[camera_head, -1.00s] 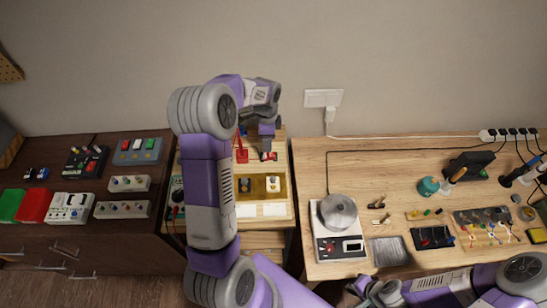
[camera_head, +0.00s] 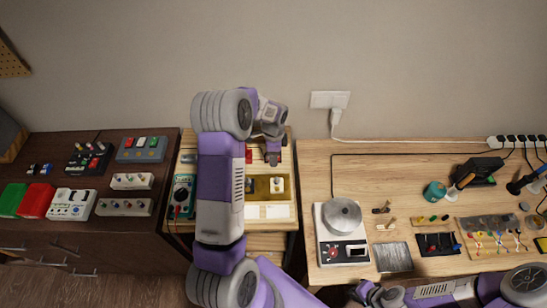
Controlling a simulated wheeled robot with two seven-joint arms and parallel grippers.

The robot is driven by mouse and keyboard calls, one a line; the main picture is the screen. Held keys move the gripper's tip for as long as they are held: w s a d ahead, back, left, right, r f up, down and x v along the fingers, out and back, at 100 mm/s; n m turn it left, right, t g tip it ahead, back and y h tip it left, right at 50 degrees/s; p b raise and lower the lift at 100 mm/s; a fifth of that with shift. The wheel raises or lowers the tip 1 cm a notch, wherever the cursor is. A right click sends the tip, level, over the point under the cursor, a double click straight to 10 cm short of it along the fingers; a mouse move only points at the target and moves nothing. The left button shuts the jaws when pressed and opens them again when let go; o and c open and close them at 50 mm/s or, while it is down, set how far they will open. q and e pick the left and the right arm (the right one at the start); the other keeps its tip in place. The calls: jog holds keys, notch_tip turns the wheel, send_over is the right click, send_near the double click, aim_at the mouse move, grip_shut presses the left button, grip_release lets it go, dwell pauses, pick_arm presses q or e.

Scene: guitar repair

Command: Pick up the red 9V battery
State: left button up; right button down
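My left arm reaches over the small middle table, and its gripper (camera_head: 272,157) points down at the table's back part. A small red object (camera_head: 249,155) lies just left of this gripper, partly hidden by my arm. I cannot tell whether it is the red 9V battery. The spot under the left gripper is covered by its fingers, so I cannot see whether they hold anything. My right gripper (camera_head: 370,293) is at the bottom edge, in front of the right workbench, partly cut off; its finger opening is unclear.
A yellow compartment tray (camera_head: 262,187) and a teal multimeter (camera_head: 182,195) are on the middle table. The right workbench (camera_head: 340,176) holds a scale with a metal pot (camera_head: 342,214), tools and a power strip. The left dark cabinet (camera_head: 154,160) carries several pedals.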

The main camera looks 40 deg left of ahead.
pick_arm(q)
grip_shut()
